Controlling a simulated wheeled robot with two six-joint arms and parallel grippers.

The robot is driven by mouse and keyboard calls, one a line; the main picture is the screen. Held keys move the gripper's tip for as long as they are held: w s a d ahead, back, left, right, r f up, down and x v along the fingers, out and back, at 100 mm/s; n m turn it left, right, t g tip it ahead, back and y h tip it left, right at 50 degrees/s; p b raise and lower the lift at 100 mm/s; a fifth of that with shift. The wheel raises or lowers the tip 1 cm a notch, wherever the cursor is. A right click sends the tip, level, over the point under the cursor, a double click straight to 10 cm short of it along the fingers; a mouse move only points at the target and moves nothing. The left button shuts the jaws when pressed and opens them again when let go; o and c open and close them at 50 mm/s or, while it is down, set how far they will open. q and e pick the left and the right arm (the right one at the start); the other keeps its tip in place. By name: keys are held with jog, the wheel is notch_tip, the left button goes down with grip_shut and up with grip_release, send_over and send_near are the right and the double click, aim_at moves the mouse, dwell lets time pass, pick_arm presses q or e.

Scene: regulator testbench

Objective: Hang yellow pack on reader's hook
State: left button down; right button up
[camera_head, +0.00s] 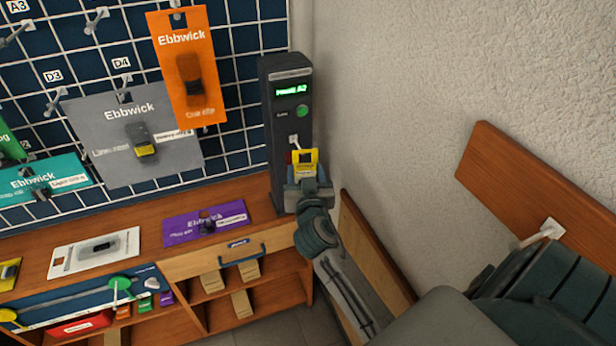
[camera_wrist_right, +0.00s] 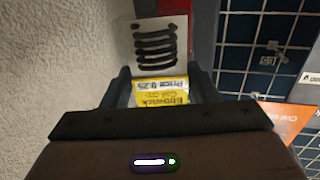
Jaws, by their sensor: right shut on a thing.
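The yellow pack (camera_head: 304,159) is upright in front of the lower part of the dark grey reader (camera_head: 285,100). My right gripper (camera_head: 307,181) is shut on its lower part. In the right wrist view the yellow pack (camera_wrist_right: 161,93) sits between the fingers with its print upside down, and a panel with a black coil lies beyond it. The reader has a lit green display, a green button and a small white fitting (camera_head: 294,140) just above the pack. I cannot tell whether the pack touches the hook. My left gripper is not in view.
A purple pack (camera_head: 183,228) and a white pack (camera_head: 70,258) lie on the wooden bench. The textured wall (camera_head: 390,100) is close on the right.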

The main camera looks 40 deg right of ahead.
jog(key=shift+w+d, duration=0.15)
jog(key=shift+w, duration=0.5)
jog(key=shift+w+d, duration=0.15)
jog(key=shift+w, duration=0.45)
jog(key=shift+w+f, duration=0.25)
jog(key=shift+f, duration=0.05)
pick_arm(q)
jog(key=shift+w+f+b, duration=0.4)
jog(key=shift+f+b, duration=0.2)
jog(key=shift+b, duration=0.1)
pick_arm(e)
jog(key=shift+w+d+f, duration=0.15)
jog(key=shift+w, duration=0.25)
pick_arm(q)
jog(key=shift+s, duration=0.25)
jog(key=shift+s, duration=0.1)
pick_arm(e)
jog(key=o, duration=1.1)
jog(key=shift+c, duration=0.2)
